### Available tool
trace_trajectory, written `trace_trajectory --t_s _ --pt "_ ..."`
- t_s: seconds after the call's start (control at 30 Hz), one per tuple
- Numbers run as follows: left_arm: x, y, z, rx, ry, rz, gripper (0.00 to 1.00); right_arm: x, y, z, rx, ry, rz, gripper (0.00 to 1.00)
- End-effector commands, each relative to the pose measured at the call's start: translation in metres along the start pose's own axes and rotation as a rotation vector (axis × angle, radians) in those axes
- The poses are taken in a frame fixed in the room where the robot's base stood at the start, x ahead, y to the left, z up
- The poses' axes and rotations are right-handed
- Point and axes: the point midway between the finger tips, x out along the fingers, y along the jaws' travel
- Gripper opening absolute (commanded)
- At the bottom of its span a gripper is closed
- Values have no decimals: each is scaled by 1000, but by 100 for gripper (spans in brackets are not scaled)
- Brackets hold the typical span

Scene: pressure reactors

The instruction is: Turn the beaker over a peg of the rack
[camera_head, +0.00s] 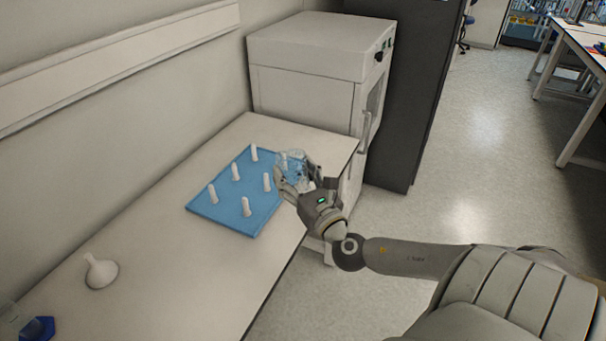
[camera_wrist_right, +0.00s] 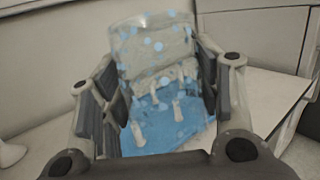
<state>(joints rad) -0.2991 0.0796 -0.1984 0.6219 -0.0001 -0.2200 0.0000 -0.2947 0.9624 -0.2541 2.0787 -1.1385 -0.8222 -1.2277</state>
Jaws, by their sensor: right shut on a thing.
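The rack is a blue board (camera_head: 233,219) with several white pegs (camera_head: 236,172), lying on the white bench. It also shows in the right wrist view (camera_wrist_right: 150,140), behind the beaker. My right gripper (camera_head: 294,176) is shut on a clear glass beaker (camera_head: 292,160) at the rack's right far corner. In the right wrist view the beaker (camera_wrist_right: 155,55) stands between the two fingers, with pegs seen through or below it. Whether the beaker touches the rack or a peg, and which way its mouth faces, I cannot tell. My left gripper is not in view.
A clear vessel with a blue base (camera_head: 38,328) is at the lower left. A white oven (camera_head: 305,75) stands beyond the bench. The wall borders the left side.

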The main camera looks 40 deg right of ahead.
Motion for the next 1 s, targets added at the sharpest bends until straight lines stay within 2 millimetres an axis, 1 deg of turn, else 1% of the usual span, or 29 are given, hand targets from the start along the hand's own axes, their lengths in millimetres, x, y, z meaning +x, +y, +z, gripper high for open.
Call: trace_trajectory --t_s 0.27,1.0 --pt "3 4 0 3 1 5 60 16 11 -5 2 -2 -1 33" --pt "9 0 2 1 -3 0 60 57 40 -17 3 -2 -1 33"
